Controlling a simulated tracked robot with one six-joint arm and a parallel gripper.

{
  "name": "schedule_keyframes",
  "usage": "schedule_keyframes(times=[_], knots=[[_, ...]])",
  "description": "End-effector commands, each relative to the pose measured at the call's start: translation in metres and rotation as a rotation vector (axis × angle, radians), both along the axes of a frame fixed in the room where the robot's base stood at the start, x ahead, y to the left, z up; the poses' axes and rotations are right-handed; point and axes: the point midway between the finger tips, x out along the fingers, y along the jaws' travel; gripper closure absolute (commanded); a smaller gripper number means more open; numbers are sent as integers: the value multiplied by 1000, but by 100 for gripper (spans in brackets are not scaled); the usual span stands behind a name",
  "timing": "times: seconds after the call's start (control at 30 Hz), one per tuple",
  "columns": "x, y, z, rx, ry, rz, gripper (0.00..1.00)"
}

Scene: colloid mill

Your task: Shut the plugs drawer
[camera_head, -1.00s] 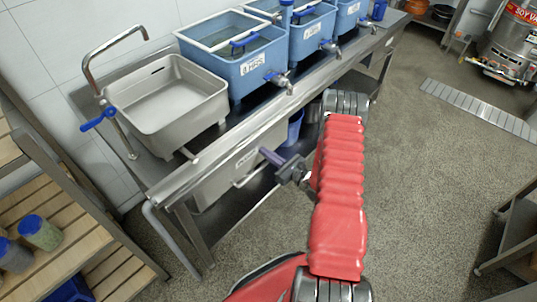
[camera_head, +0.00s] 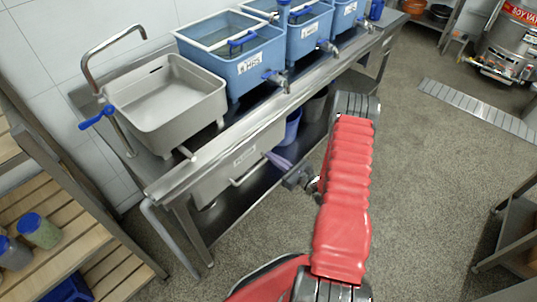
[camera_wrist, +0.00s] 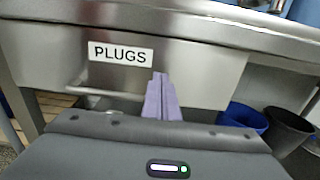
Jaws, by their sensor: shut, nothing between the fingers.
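The plugs drawer (camera_head: 215,178) is a grey metal box front under the sink counter, with a white PLUGS label and a bar handle (camera_head: 248,172). In the wrist view the drawer front (camera_wrist: 200,75) lies close under the counter rim; I cannot tell whether a small gap remains. My gripper (camera_head: 268,156) is at the right end of the drawer front, its purple fingers together and empty. In the wrist view the fingers (camera_wrist: 161,85) point at the front just right of the handle and below the label. Whether they touch it is unclear.
The steel counter (camera_head: 175,180) carries a grey sink (camera_head: 175,105) and several blue tubs with taps. Blue and dark bins (camera_wrist: 285,130) stand right of the drawer. A slatted wooden shelf (camera_head: 75,225) is at left.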

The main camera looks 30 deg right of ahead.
Motion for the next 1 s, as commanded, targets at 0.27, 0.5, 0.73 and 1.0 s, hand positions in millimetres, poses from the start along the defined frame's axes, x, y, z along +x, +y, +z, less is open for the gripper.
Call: schedule_keyframes(times=[0.27, 0.5, 0.73, 1.0], knots=[[-44, -17, 0, 2, 0, -6, 100], [-76, -26, 0, 2, 0, -5, 100], [-90, -30, 0, 2, 0, -3, 100], [-91, -30, 0, 2, 0, -3, 100]])
